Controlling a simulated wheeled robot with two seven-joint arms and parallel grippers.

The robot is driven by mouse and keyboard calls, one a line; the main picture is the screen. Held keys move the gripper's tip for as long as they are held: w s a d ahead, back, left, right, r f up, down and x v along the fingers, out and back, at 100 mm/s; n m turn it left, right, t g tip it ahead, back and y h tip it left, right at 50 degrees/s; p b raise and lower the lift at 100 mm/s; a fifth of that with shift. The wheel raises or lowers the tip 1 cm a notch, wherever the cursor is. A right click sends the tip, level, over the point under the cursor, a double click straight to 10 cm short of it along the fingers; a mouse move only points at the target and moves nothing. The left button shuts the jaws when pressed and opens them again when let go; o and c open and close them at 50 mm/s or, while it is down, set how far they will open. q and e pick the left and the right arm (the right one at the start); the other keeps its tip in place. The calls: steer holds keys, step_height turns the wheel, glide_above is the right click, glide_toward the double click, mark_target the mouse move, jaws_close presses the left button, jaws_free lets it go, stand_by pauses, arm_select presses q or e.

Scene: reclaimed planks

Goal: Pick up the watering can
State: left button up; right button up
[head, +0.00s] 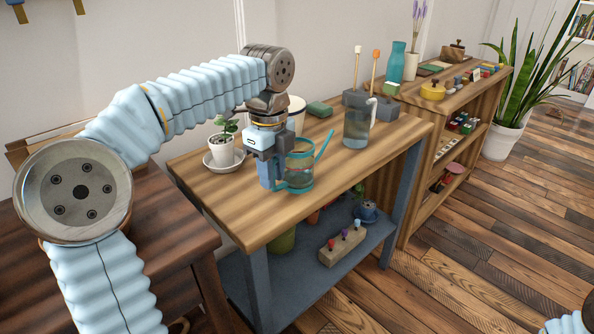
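A translucent teal watering can (300,175) stands upright on the wooden bench top (225,195), near its front edge. Its spout (325,146) points up to the right. My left gripper (271,182) reaches down from above at the can's left side, its blue fingers beside the can. The fingers overlap the can's handle side in the head view. I cannot tell whether they touch it or how far apart they are. My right gripper is out of view; only a bit of my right arm shows at the bottom right corner.
A potted plant (223,149) on a saucer stands left of my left gripper. A white pot (297,112) stands behind it. A glass jug (356,130) and a grey holder (369,103) with tools stand to the right. Bare bench top lies in front and right of the can.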

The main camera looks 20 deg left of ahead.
arm_select(q)
jaws_close()
steer(key=shift+r, duration=0.1)
stand_by(0.5)
